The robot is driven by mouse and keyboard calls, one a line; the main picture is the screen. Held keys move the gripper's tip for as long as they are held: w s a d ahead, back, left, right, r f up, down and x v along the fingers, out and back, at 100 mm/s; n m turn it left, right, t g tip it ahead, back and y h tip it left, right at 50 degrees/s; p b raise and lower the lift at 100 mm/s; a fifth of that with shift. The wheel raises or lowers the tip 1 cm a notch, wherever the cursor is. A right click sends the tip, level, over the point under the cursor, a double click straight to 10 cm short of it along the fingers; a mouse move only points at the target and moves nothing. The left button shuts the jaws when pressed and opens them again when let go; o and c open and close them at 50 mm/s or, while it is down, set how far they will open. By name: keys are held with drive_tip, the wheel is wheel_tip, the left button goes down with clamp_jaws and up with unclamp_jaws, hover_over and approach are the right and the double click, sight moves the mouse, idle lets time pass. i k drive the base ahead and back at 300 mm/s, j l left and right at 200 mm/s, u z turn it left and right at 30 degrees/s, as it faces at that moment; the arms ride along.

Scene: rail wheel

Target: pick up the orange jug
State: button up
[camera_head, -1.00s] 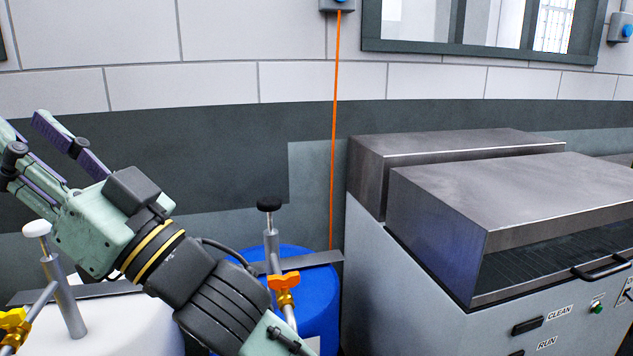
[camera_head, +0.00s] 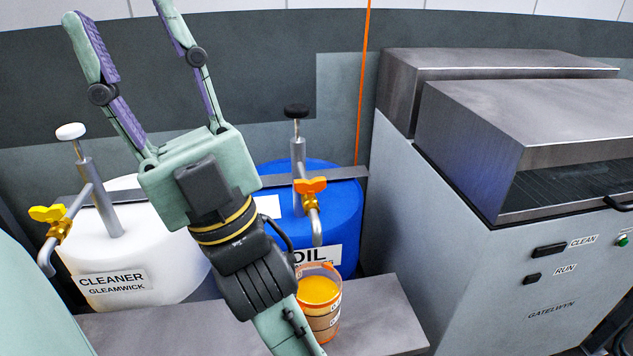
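The orange jug (camera_head: 323,309) stands on a grey ledge below the blue oil drum's spout. It looks see-through with orange contents, and my arm hides part of its left side. My gripper (camera_head: 118,15) is raised at the upper left, well above and left of the jug. Its two fingers are spread apart and pointing up, with nothing between them.
A white cleaner drum (camera_head: 150,262) with a yellow-handled tap stands at left. The blue oil drum (camera_head: 345,215) with an orange-handled tap stands behind the jug. A grey machine (camera_head: 470,250) fills the right. The ledge (camera_head: 385,315) is bare right of the jug.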

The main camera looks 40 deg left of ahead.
sight(319, 294)
drive_tip(key=u, duration=1)
